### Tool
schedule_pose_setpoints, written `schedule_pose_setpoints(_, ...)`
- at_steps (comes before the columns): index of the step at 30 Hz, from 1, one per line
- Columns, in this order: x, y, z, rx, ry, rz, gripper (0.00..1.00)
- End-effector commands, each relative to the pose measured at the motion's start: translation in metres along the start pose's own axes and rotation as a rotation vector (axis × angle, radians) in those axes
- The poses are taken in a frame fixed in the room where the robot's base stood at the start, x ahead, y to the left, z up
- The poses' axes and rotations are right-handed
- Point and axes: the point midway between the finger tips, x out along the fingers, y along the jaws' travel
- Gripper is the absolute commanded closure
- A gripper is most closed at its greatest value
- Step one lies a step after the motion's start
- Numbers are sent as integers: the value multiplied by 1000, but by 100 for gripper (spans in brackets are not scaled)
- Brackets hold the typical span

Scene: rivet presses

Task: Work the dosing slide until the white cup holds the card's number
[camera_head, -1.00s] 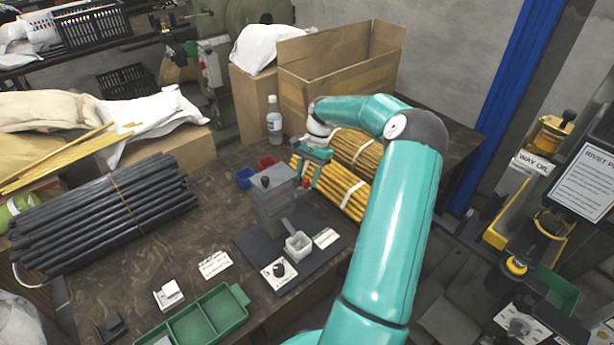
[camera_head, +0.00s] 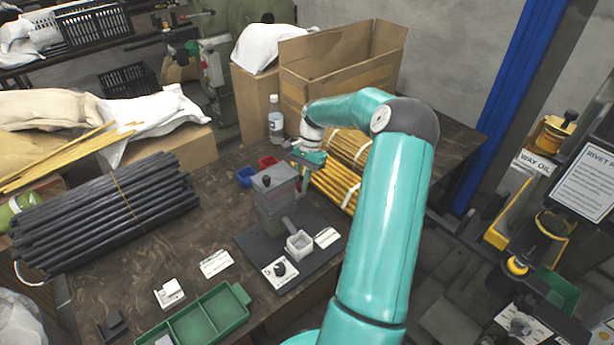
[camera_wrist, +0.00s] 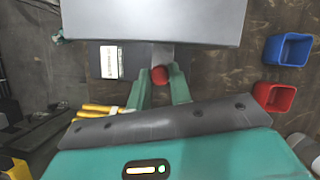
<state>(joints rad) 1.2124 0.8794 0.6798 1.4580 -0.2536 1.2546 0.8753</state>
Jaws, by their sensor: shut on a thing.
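The grey dosing device (camera_head: 273,205) stands on a dark base plate (camera_head: 258,245), with a small black knob on its top. The white cup (camera_head: 299,243) sits at the foot of its spout; its contents are too small to make out. A white card (camera_head: 326,237) lies to the right of the cup; its print cannot be read. My gripper (camera_head: 304,170) is at the device's far right side. In the wrist view my gripper (camera_wrist: 161,84) is shut on the red knob (camera_wrist: 160,75) of the slide (camera_wrist: 162,55), which runs under the grey body (camera_wrist: 155,18).
Blue (camera_head: 246,177) and red (camera_head: 268,162) bins stand behind the device. Bundled yellow rods (camera_head: 330,188) lie to its right, with a bottle (camera_head: 275,121) behind. A green tray (camera_head: 205,325) and black-and-white plate (camera_head: 280,270) are in front. Dark rods (camera_head: 100,215) fill the left.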

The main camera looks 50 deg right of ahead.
Motion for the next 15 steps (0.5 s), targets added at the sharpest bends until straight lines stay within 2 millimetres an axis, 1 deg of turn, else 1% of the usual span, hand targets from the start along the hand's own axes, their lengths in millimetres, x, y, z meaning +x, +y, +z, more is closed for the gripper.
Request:
schedule_pose_setpoints(1, 2, -2, 6, -2, 2, 0, 100)
schedule_pose_setpoints(4, 4, -4, 10, 2, 2, -5, 100)
schedule_pose_setpoints(13, 5, -4, 13, 1, -2, -6, 100)
schedule_pose_setpoints(14, 5, -5, 13, 0, -2, -6, 76)
schedule_pose_setpoints(15, 5, -4, 13, 0, -2, -5, 68)
